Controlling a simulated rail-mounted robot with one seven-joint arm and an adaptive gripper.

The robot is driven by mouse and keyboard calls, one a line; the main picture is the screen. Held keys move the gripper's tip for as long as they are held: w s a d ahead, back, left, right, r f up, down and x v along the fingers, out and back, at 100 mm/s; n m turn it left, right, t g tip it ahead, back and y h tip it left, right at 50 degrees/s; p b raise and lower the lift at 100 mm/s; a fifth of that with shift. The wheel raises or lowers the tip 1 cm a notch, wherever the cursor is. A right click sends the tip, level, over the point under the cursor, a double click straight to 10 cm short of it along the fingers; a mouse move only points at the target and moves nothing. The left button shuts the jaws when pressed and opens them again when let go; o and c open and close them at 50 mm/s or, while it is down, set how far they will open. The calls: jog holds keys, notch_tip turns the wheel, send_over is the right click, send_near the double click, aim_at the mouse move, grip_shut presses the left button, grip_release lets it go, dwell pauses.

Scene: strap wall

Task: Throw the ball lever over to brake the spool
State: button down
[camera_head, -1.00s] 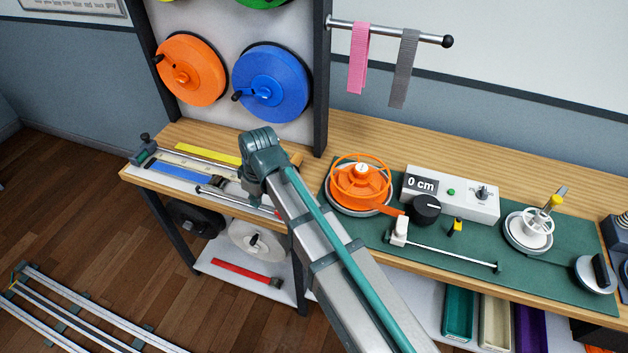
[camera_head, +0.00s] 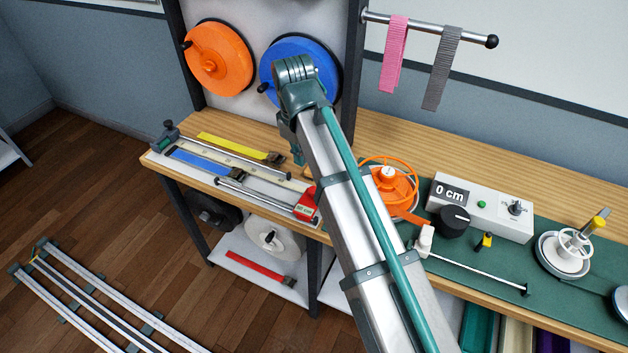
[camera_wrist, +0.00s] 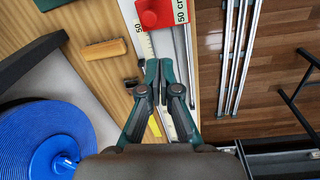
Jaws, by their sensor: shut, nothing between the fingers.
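No ball lever can be told for certain. On the right of the bench in the head view, a short grey lever with a yellow end (camera_head: 600,219) stands tilted beside a small white spool (camera_head: 570,255). An orange spool (camera_head: 400,190) sits on the green mat, partly hidden by my arm. My gripper (camera_wrist: 159,66) is shut and empty in the wrist view, over the measuring rail at the left of the bench. It is well left of the mat. In the head view it is mostly hidden behind my wrist.
A red block (camera_wrist: 152,14) lies at the rail (camera_head: 230,180), near my fingertips. A blue wall spool (camera_head: 292,72) is behind my wrist. A white counter box (camera_head: 480,208) reading 0 cm and a rod (camera_head: 475,272) are on the mat.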

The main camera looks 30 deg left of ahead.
jog(key=f, duration=0.3)
jog(key=f+p, duration=0.1)
jog(key=f, duration=0.2)
jog(key=f+p, duration=0.1)
jog(key=f, duration=0.2)
jog(key=shift+w+f, duration=0.3)
jog(key=d+p, duration=0.2)
jog(key=d, duration=0.1)
jog(key=shift+s+r, duration=0.15)
jog(key=shift+r, duration=0.25)
jog(key=shift+d, duration=0.35)
jog(key=shift+s+r, duration=0.1)
